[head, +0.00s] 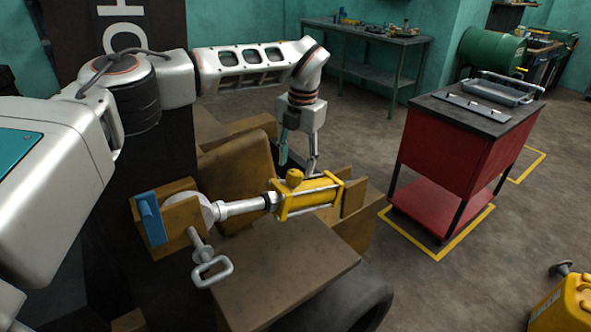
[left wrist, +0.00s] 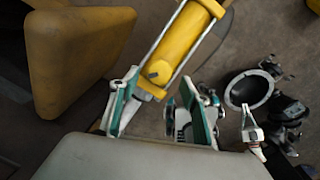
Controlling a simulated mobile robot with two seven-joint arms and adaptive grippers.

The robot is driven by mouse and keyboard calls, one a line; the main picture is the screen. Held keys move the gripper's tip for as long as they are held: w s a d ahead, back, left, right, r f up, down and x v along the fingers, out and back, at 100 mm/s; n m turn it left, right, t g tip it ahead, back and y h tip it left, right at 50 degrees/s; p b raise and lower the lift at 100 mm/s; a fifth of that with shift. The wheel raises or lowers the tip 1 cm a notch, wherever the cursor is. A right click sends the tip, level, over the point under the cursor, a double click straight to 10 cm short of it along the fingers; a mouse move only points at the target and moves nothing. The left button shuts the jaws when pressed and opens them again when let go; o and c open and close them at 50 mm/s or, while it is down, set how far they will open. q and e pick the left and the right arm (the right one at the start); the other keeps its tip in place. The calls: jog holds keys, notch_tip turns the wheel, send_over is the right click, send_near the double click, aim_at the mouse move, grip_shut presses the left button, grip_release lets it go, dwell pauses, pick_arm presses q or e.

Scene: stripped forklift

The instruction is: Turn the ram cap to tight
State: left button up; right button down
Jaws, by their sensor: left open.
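The ram is a yellow cylinder (head: 308,198) with a silver rod (head: 240,207), lying on the stripped forklift. A yellow knob-like cap (head: 295,177) stands on its top near the rod end. My left gripper (head: 299,165) points down just behind and above the cap, with its fingers apart. In the left wrist view the open left gripper (left wrist: 163,92) has the near end of the yellow cylinder (left wrist: 184,40) between and beyond its fingers. A small grey fitting (left wrist: 158,73) shows on the cylinder there; I cannot tell whether it is the cap. My right gripper is out of view.
A blue part (head: 150,218) and a grey pin with a loop handle (head: 211,268) sit left of the ram. A brown plate (head: 285,283) lies in front. A red cart (head: 460,150) stands right, with clear floor between. A workbench (head: 370,35) stands behind.

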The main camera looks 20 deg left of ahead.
aim_at(295, 172)
pick_arm(q)
jog(key=shift+w+a+f, duration=0.15)
jog(key=shift+f, duration=1.75)
jog(key=c, duration=1.1)
jog(key=m+h, duration=0.1)
jog(key=m, duration=0.5)
jog(key=shift+w+g, duration=0.1)
jog(key=shift+g, duration=0.3)
jog(key=m+g, duration=0.1)
jog(key=m, duration=0.2)
jog(key=shift+m+h, duration=0.4)
jog(key=shift+m+g, duration=0.4)
jog(key=shift+m, duration=1.6)
